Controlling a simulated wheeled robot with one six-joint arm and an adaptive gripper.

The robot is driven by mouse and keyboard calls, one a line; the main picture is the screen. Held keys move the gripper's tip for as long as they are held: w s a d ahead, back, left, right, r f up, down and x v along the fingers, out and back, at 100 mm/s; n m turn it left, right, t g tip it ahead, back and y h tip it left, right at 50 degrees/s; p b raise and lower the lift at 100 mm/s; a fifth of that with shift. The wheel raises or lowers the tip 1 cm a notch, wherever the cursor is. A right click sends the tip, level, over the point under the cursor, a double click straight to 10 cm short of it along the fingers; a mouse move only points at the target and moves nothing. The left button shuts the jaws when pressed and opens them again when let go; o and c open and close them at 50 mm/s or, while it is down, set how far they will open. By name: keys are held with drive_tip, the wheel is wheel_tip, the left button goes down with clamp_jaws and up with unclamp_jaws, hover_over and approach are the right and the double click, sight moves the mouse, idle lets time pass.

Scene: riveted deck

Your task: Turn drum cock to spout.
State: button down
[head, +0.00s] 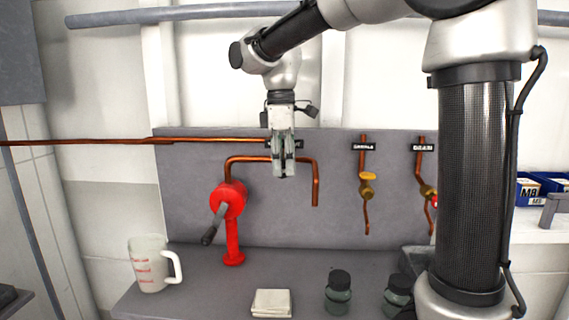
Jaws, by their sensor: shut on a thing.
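My gripper (284,170) hangs down from the arm in front of the grey panel (340,218), with its jaws closed at the right end of the long copper pipe (215,140). It appears shut on the drum cock, which is mostly hidden behind the jaws; its setting cannot be told. A small dark piece (299,144) shows just right of the jaws. The copper spout (316,185) bends down just right of and below my gripper. A red hand pump (232,222) with a dark crank handle stands at the left.
A measuring jug (147,265), folded cloth (272,303) and dark-lidded jars (338,295) stand on the bench. Blue bins (530,192) are far right.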

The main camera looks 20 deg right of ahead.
drive_tip(key=shift+h, duration=0.3)
drive_tip(key=c, duration=1.5)
unclamp_jaws()
drive_tip(key=r, duration=0.4)
drive_tip(key=a+r, duration=0.1)
drive_tip(key=r, duration=0.7)
drive_tip(key=shift+w+a, duration=0.25)
drive_tip(key=shift+w, duration=0.05)
